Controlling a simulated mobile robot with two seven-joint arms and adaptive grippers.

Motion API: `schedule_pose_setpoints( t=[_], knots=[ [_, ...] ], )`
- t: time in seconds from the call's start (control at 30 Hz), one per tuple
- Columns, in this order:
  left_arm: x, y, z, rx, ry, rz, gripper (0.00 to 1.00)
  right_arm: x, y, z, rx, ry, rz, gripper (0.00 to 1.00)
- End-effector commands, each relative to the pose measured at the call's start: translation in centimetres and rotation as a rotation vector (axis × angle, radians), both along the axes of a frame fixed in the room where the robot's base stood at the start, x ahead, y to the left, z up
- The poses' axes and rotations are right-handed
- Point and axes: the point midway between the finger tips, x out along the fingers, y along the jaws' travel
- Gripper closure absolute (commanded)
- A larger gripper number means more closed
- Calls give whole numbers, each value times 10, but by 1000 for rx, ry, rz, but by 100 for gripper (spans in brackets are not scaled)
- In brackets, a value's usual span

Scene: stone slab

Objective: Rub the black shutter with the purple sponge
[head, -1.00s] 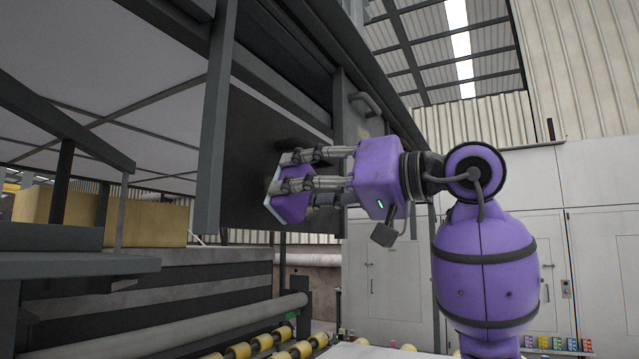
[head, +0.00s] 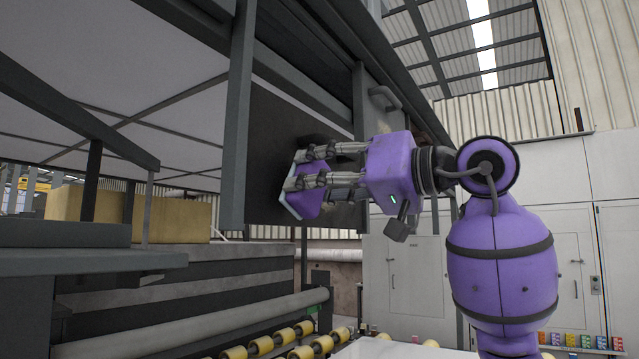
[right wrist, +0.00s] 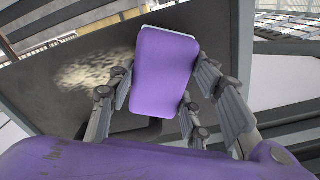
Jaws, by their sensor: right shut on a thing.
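The black shutter (head: 268,140) is a dark, flat upright panel in the middle of the head view, below a grey frame. In the right wrist view it fills the background (right wrist: 55,115) and bears a pale, speckled patch (right wrist: 92,70) left of the sponge. My right gripper (head: 300,168) is shut on the purple sponge (head: 308,203), which has a pale layer on its far side. The sponge is in front of the shutter, pale side towards it; I cannot tell if they touch. The sponge also shows between the fingers in the right wrist view (right wrist: 166,72). My left gripper is out of view.
A grey post (head: 238,120) stands along the shutter's left edge, and a handle (head: 385,97) is at its upper right. A roller conveyor with yellow wheels (head: 262,344) runs below. White cabinets (head: 415,280) stand behind my right arm.

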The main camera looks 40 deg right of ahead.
Motion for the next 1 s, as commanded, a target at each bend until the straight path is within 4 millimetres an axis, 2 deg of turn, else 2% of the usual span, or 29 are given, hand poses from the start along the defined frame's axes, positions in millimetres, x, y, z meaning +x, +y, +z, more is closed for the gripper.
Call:
schedule_pose_setpoints(
  t=[0.8, 1.0],
  knots=[
    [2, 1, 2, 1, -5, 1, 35, 15, 6, 0, -1, 1, 0, 72],
    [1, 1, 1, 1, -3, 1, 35, 17, 0, -1, 1, 3, -2, 72]
  ],
)
